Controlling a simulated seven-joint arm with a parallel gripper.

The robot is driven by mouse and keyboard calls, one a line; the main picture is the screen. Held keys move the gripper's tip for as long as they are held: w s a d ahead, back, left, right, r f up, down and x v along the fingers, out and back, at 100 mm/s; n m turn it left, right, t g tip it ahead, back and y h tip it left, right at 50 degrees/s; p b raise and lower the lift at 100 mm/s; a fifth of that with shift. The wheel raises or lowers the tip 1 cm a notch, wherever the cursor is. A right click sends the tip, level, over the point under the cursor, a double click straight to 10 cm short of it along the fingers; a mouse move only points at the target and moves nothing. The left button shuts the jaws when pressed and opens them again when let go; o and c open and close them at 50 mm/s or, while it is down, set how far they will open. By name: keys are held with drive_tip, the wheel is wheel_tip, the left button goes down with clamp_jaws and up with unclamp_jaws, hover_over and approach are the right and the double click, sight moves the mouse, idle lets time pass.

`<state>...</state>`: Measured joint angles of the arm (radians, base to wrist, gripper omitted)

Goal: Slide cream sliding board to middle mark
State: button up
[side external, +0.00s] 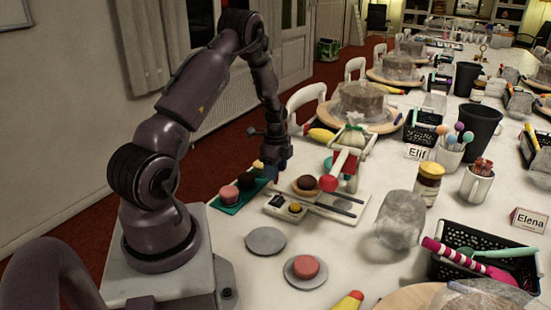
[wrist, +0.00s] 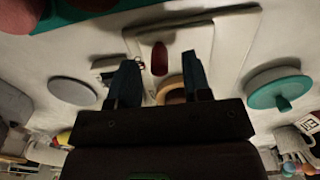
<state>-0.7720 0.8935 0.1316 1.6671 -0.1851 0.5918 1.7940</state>
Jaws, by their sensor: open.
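A cream board with dark parallel rails (side external: 340,205) lies on the white table, in the middle of the side view. I cannot tell for certain which of these is the sliding part, and no middle mark is clear. My gripper (side external: 276,176) points down above the table, just behind the block, apart from it. In the wrist view my gripper (wrist: 160,82) has its two fingers spread over a pale board (wrist: 233,42), with a dark red piece beyond them.
A teal tray (side external: 227,209) with small cakes stands left of the board. A dark-topped round cake (side external: 307,183) and a red-and-white device (side external: 346,163) stand behind it. Grey plates (side external: 266,240) lie in front. A clear jar (side external: 398,222) stands to the right.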

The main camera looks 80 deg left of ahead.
sight(313, 190)
drive_tip(key=shift+f, duration=0.35)
drive_tip(key=shift+c, duration=0.6)
drive_tip(key=c, duration=0.6)
drive_tip(key=shift+c, duration=0.2)
drive_tip(key=shift+w+d+r, duration=0.15)
drive_tip(key=shift+w+d, duration=4.1)
drive_tip(key=shift+w, duration=0.15)
drive_tip(key=shift+w, duration=0.1)
drive_tip(key=o, duration=0.6)
drive_tip(key=shift+o, duration=0.8)
drive_tip(key=shift+s, duration=0.2)
